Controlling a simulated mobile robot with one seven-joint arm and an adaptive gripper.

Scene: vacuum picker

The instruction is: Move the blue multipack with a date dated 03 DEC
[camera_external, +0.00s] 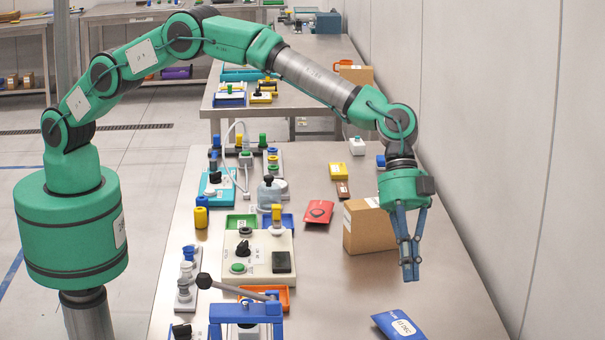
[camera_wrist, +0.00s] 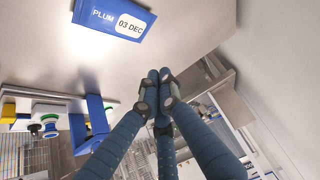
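The blue multipack (camera_external: 384,321) lies flat on the steel table near the front edge of the external view, partly cut off by the frame. In the wrist view the blue multipack (camera_wrist: 101,15) shows "PLUM" and a white label reading "03 DEC". My gripper (camera_external: 410,270) hangs above the table, behind and above the pack in the external view, and is not touching it. In the wrist view my gripper's fingers (camera_wrist: 158,88) come together at their tips with nothing visible between them.
A cardboard box (camera_external: 369,232) stands just behind my gripper. A red packet (camera_external: 318,212) lies left of the box. A control box (camera_external: 259,258) and a blue fixture with a lever (camera_external: 245,312) stand to the left. Bare table (camera_external: 345,290) lies between.

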